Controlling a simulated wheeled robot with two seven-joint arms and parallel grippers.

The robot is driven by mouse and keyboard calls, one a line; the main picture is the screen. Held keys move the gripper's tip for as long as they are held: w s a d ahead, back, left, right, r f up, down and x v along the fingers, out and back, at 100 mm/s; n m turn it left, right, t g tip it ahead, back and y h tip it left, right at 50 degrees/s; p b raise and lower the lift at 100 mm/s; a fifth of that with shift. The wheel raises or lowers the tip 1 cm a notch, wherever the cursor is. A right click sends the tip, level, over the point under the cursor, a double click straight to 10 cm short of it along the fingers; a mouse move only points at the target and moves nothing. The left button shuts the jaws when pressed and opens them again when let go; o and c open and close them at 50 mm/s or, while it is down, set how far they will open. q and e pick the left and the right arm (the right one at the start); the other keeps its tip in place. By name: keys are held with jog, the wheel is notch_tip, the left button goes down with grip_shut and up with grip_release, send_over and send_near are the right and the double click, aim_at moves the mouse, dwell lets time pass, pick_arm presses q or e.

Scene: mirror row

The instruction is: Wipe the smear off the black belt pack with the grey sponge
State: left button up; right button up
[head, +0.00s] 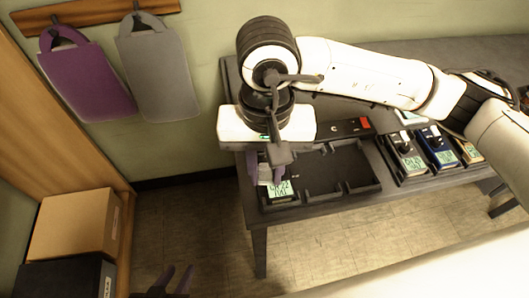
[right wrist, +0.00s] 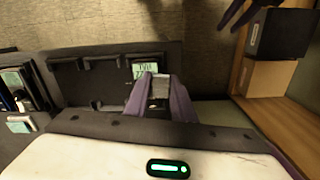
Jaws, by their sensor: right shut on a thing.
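The black belt pack (head: 282,198) lies in the left end of a dark tray on the table, its lit screen facing up. Its screen also shows in the right wrist view (right wrist: 147,69). My right gripper (head: 265,178) is over the pack's left side, shut on the grey sponge (right wrist: 160,87). The sponge is at or just above the pack; I cannot tell whether they touch. The gripper and sponge hide part of the pack, and I cannot make out the smear. My left gripper (head: 174,281) is low at the bottom, off the table, open and empty.
The dark tray (head: 345,180) has empty slots right of the pack. Several other belt packs, including a blue one (head: 437,146), stand in a rack further right. Boxes (head: 75,225) stand on the floor at left. Purple (head: 88,80) and grey (head: 158,75) pieces hang on the wall.

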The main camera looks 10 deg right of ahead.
jog(key=shift+r+p, duration=0.6)
jog(key=shift+r, duration=1.4)
